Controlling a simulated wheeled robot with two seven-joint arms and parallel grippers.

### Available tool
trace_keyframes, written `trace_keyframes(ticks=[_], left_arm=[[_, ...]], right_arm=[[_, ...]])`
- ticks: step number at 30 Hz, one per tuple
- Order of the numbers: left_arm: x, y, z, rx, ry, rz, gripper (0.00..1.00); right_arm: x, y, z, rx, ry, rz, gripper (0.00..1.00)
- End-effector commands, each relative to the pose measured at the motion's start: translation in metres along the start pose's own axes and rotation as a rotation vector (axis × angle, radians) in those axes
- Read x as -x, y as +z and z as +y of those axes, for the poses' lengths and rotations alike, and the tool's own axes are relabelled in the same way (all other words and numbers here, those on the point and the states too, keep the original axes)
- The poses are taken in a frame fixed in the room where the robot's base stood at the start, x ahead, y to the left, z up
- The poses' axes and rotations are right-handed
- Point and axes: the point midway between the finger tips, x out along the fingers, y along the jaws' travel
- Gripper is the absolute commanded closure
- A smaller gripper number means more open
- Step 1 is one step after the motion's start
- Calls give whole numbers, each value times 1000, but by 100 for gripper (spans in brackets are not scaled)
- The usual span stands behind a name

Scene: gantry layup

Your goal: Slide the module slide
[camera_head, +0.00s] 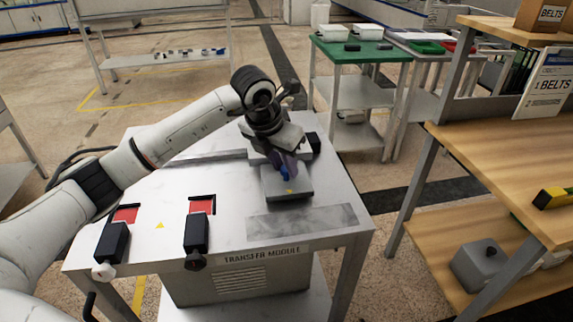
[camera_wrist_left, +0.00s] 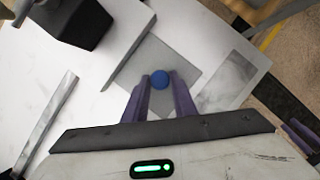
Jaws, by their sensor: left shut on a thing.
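In the left wrist view, the blue knob (camera_wrist_left: 159,79) shows between the two fingertips (camera_wrist_left: 160,85), with the grey slide plate (camera_wrist_left: 178,60) below. The gripper hides part of the slide's back. My right gripper is not in view.
A bare metal strip (camera_head: 302,226) lies in front of the slide. Two black handled blocks (camera_head: 197,231) (camera_head: 113,241) with red patches stand at the left front. A black block (camera_head: 314,144) is behind the slide. A wooden bench (camera_head: 500,170) stands at the right.

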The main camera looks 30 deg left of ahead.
Motion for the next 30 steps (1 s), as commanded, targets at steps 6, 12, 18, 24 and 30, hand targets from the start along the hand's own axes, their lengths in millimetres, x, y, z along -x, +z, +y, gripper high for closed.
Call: trace_keyframes(ticks=[6,12,18,24,30], left_arm=[[1,4,-4,-3,-9,-12,72],[1,3,-3,-2,-7,-9,57],[2,3,-3,-2,-5,-7,57],[27,4,-2,-4,-4,-12,57],[68,4,-2,-3,-5,-13,57]], right_arm=[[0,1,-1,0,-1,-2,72],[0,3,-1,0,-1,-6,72],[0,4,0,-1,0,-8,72],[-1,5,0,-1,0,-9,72],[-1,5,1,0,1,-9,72]])
